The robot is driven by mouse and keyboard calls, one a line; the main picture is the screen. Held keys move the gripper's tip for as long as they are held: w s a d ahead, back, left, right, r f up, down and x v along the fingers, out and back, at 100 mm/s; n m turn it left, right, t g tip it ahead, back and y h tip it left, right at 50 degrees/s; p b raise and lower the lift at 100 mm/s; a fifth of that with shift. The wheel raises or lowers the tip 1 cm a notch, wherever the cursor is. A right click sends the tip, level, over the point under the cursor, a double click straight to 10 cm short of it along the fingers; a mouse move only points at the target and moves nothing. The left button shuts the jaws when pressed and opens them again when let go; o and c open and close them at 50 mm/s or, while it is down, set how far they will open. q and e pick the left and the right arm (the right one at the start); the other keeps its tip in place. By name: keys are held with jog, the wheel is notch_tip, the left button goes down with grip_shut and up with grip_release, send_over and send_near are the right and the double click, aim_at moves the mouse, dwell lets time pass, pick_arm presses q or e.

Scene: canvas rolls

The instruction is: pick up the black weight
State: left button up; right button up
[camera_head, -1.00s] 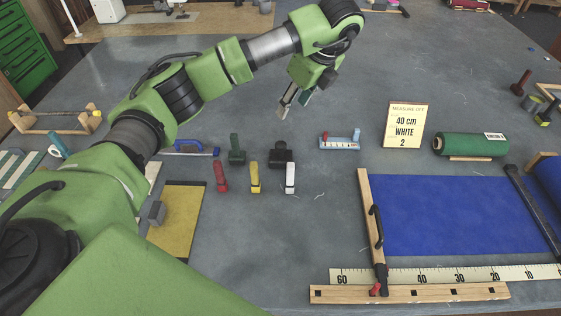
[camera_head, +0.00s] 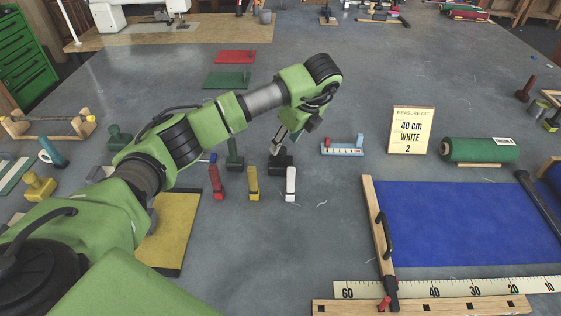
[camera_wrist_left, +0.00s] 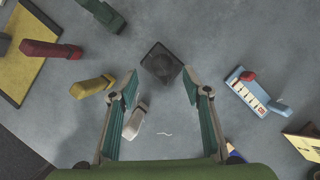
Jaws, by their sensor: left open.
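The black weight (camera_head: 281,163) stands on the grey table behind the white clamp-like piece (camera_head: 291,183). My left gripper (camera_head: 280,143) is just above it in the head view, partly covering its top. In the left wrist view the black weight (camera_wrist_left: 161,64) lies just beyond the open fingertips of the left gripper (camera_wrist_left: 158,87), roughly centred between them. I cannot tell whether a fingertip touches the weight. My right gripper is not in view.
A green weight (camera_head: 235,154), a red piece (camera_head: 216,182) and a yellow piece (camera_head: 253,183) stand close on the left. A small blue ruled tool (camera_head: 343,148) lies to the right. The blue canvas (camera_head: 455,220) covers the right front. Bare table lies behind.

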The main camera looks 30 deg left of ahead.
aim_at(281, 149)
pick_arm(q)
jog(key=p+x, duration=0.1)
jog(key=x, duration=0.1)
jog(key=p+x, duration=0.1)
jog(key=x, duration=0.2)
jog(key=shift+w+a+f+p, duration=0.15)
jog(key=shift+w+p, duration=0.1)
jog(key=shift+p, duration=0.1)
jog(key=shift+a+f, duration=0.1)
jog(key=shift+f, duration=0.15)
jog(key=c, duration=1.2)
jog(key=shift+w+r, duration=0.15)
jog(key=shift+w, duration=0.05)
